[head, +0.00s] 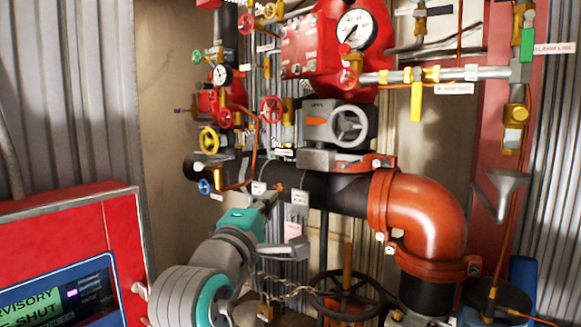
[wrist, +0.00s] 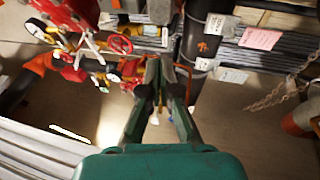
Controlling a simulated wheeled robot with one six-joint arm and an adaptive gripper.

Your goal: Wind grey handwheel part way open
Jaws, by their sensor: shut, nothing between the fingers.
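The grey handwheel (head: 349,126) is a spoked wheel on the front of a grey gearbox marked with an orange arrow (head: 316,121). It sits above the black horizontal pipe, below the red valve body, and faces me in the head view. My gripper (head: 268,201) is lower left of the wheel, in front of the black pipe, and clear of the wheel. In the wrist view its dark fingers (wrist: 157,70) meet at the tips with nothing between them. I cannot pick out the grey handwheel for certain in the wrist view.
A thick red elbow pipe (head: 425,215) stands right of the black pipe (head: 335,195). A large dark handwheel (head: 347,309) is below. Several small red, yellow and blue valve wheels crowd the left. A red cabinet with a screen (head: 60,295) stands at lower left.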

